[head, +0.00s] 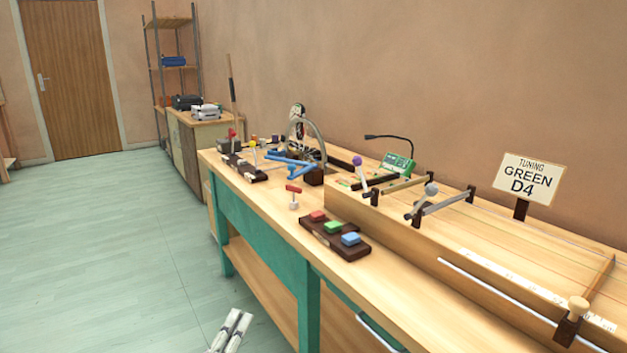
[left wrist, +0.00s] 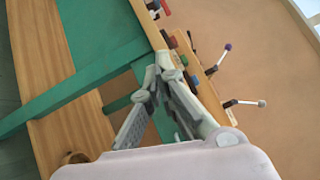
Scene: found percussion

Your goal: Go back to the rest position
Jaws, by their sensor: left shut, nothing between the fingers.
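My left gripper (head: 238,315) shows at the bottom edge of the head view, in front of the green-framed workbench (head: 306,295) and apart from it. In the left wrist view its grey fingers (left wrist: 166,66) come together at the tips, with nothing held between them. The bench's green frame and wooden shelf lie behind the fingers there. My right gripper is in neither view.
On the bench stand a dark block with red, green and blue buttons (head: 334,236), a red-topped lever (head: 293,196), a long wooden stringed board (head: 465,246) and a "TUNING GREEN D4" sign (head: 524,178). The floor (head: 110,260) left of the bench is clear.

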